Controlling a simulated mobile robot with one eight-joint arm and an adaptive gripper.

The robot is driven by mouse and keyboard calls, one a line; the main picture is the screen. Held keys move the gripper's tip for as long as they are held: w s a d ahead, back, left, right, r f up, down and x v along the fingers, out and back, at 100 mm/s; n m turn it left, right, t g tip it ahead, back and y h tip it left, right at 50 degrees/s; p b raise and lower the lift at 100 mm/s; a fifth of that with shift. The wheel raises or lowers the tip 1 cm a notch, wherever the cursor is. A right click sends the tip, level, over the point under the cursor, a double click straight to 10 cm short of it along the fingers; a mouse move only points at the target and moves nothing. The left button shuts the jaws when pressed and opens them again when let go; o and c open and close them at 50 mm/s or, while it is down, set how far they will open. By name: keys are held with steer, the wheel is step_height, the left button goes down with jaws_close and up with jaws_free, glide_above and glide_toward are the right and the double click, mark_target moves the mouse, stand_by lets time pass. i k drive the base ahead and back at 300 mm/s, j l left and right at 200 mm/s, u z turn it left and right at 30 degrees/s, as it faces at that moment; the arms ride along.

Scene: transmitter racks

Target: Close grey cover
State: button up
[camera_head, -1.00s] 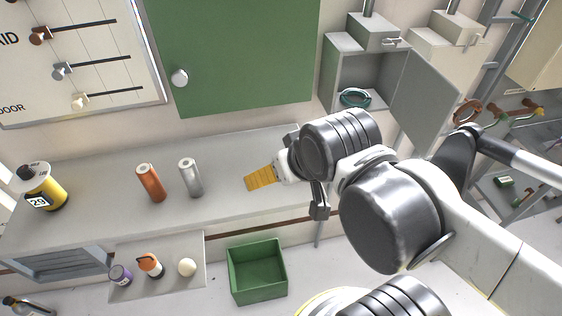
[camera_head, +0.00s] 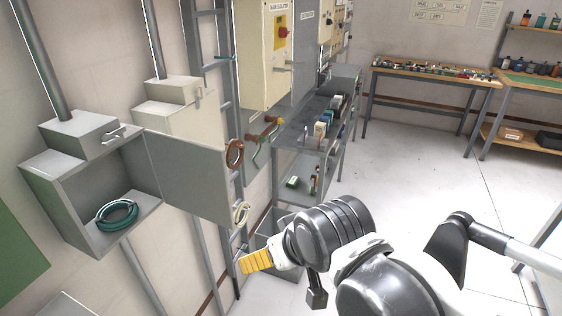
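The grey cover (camera_head: 188,178) is a flat hinged door. It stands swung open to the right of a grey wall box (camera_head: 72,205). A coil of teal cable (camera_head: 118,215) lies inside the open box. My gripper (camera_head: 254,262), with yellow finger pads, is below and to the right of the cover's lower right corner. In the picture it appears apart from the cover. Its fingers are seen side-on and overlap, so their opening is hidden. Nothing shows between them.
A cream box (camera_head: 168,118) is on the wall behind the cover. A ladder-like rack (camera_head: 224,98) with hanging cable coils stands right of the cover. Shelves (camera_head: 318,130) with small items are beyond. Benches (camera_head: 430,82) stand at the far wall. The floor at right is clear.

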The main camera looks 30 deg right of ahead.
mark_target(192, 178)
steer(key=l+z, duration=0.1)
steer(key=z, duration=0.3)
steer(key=l+z, duration=0.1)
steer(key=z, duration=0.3)
steer(key=i+z, duration=0.1)
steer(key=z, duration=0.3)
steer(key=i+l+z, duration=0.1)
steer(key=z, duration=0.25)
steer(key=i+u, duration=0.35)
steer(key=i+l+u, duration=0.2)
steer(key=i+u, duration=0.3)
steer(key=u, duration=0.35)
steer(key=i+l+u, duration=0.1)
steer(key=u, duration=0.8)
steer(key=i+l+u, duration=0.1)
steer(key=u, duration=0.35)
steer(key=l+u, duration=0.25)
steer(key=u, duration=0.2)
steer(key=l+u, duration=0.15)
steer(key=u, duration=0.3)
steer(key=l+u, duration=0.15)
steer(key=u, duration=0.3)
steer(key=k+l+z, duration=0.35)
steer(key=k+l, duration=0.05)
steer(key=l, duration=0.05)
